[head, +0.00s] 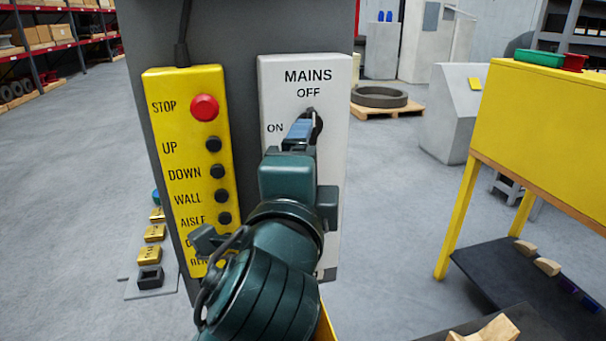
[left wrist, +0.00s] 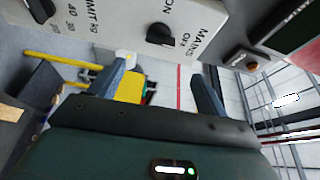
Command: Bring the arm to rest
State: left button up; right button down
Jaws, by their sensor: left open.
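The white mains panel (head: 333,190), marked OFF at top and ON at left, is upright on a grey column in the head view. Its dark rotary knob (head: 317,124) is partly hidden behind my gripper. My left gripper (head: 298,132) is in front of the panel, beside the knob. In the left wrist view the open fingers (left wrist: 160,88) are apart with nothing held between them. The black knob (left wrist: 160,35) shows beyond the fingertips, apart from them in the picture; whether it is touched I cannot tell. My right gripper is not in view.
A yellow pendant (head: 180,100) with a red stop button (head: 205,107) hangs left of the panel, close to my arm. A yellow bench (head: 540,130) stands at right. A pallet with a dark ring (head: 379,97) lies behind. Open grey floor (head: 75,140) is at left.

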pick_arm(q)
jog(key=shift+s, duration=0.3)
jog(key=shift+a+f, duration=0.1)
jog(key=shift+f, duration=0.05)
jog(key=s+a+f+n+g, duration=0.1)
jog(key=a+f+n+g, duration=0.25)
jog(key=f, duration=0.45)
jog(key=s+a+f+n+g+y, duration=0.1)
jog(key=a+f+n+g, duration=0.2)
jog(key=f, duration=0.5)
jog(key=s+a+f+n+g, duration=0.1)
jog(key=a+f+n+g, duration=0.2)
jog(key=f, duration=0.5)
jog(key=s+a+f+n+g, duration=0.3)
jog(key=s+a+f+n, duration=0.15)
jog(key=s+f, duration=0.3)
jog(key=s+a+f+n+g, duration=0.2)
jog(key=s+a+f+n, duration=0.1)
jog(key=s+a+f, duration=0.5)
jog(key=w+d+f+m+t+h, duration=0.1)
jog(key=w+d+f+t+h, duration=0.1)
jog(key=w+d+f+t, duration=0.3)
jog(key=shift+d+f+t, duration=0.75)
jog(key=shift+d+f, duration=0.65)
jog(key=shift+d, duration=0.15)
